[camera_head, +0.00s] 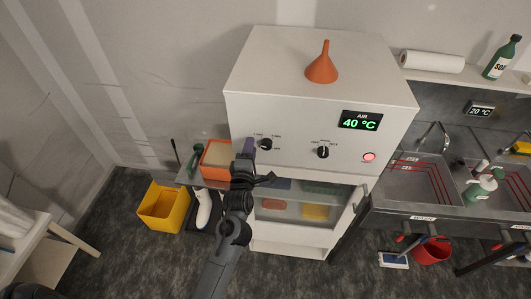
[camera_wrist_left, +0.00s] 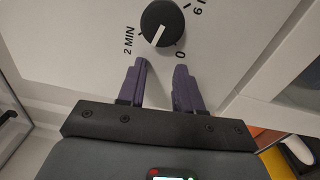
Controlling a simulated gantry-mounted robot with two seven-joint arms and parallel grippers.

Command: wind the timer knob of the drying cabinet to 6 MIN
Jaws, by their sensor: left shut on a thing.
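The drying cabinet (camera_head: 290,105) is a white box with a display reading 40 °C. Its black timer knob (camera_head: 265,144) is at the left of the front panel. In the left wrist view the timer knob (camera_wrist_left: 162,22) shows marks 2 MIN, 0 and part of 6 MIN; its white pointer line lies between 2 MIN and 0. My left gripper (camera_head: 249,148) is at the knob. My right gripper is out of view.
A second black knob (camera_head: 323,152) and a lit red button (camera_head: 369,156) are right of the timer knob. An orange funnel (camera_head: 322,69) stands on the cabinet. Below is a glass-fronted compartment (camera_head: 295,211). An orange box (camera_head: 214,174) and yellow bin (camera_head: 163,207) are left; sinks are right.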

